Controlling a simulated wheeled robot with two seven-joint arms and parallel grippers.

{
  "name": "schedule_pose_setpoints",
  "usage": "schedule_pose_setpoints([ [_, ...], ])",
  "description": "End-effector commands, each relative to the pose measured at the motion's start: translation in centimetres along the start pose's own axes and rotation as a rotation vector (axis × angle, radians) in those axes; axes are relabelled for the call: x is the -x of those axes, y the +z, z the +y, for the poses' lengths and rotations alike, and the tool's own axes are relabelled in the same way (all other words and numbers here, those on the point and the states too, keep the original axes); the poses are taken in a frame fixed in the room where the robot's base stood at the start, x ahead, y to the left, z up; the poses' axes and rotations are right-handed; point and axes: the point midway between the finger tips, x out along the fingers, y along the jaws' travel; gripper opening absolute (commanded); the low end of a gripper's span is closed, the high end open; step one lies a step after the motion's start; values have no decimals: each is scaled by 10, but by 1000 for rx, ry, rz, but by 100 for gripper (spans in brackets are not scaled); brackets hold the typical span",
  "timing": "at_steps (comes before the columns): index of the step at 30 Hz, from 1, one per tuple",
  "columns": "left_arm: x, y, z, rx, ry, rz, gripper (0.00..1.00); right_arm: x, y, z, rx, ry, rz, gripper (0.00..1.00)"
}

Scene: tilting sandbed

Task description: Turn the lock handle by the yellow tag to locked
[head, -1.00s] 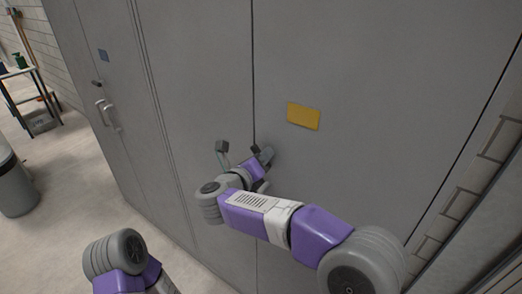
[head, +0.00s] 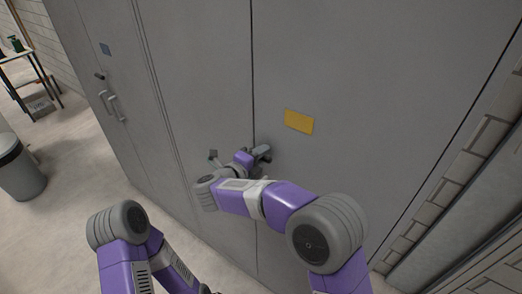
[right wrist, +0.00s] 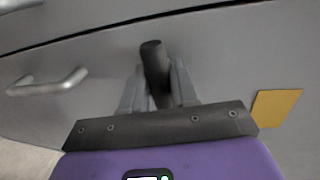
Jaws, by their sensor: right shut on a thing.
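The yellow tag (head: 299,121) is on the grey cabinet door, right of the seam. It also shows at the right of the right wrist view (right wrist: 276,107). The lock handle (right wrist: 154,62) is a dark, rounded bar, slightly tilted in the right wrist view. My right gripper (right wrist: 157,88) is shut on it, with one finger on each side. In the head view, my right gripper (head: 257,157) is at the door seam, below and left of the tag, and hides much of the handle. My left arm shows at lower left, but its gripper is not visible.
A pale pull handle (right wrist: 48,82) is left of the lock handle. A grey bin (head: 20,168) and a table (head: 18,56) are at far left. A brick wall edges the right.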

Motion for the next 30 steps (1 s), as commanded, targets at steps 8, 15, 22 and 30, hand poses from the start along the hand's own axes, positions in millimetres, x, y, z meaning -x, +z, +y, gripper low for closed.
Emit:
schedule_pose_setpoints([
  [8,6,0,2,0,0,0,43,0,0,-4,39,-8,8,0],
  [15,6,0,2,0,0,0,43,0,0,-4,42,-9,8,0],
  [22,6,0,2,0,0,0,43,0,0,-4,41,-8,8,43],
  [30,6,0,2,0,0,0,43,0,0,-2,43,-4,8,48],
])
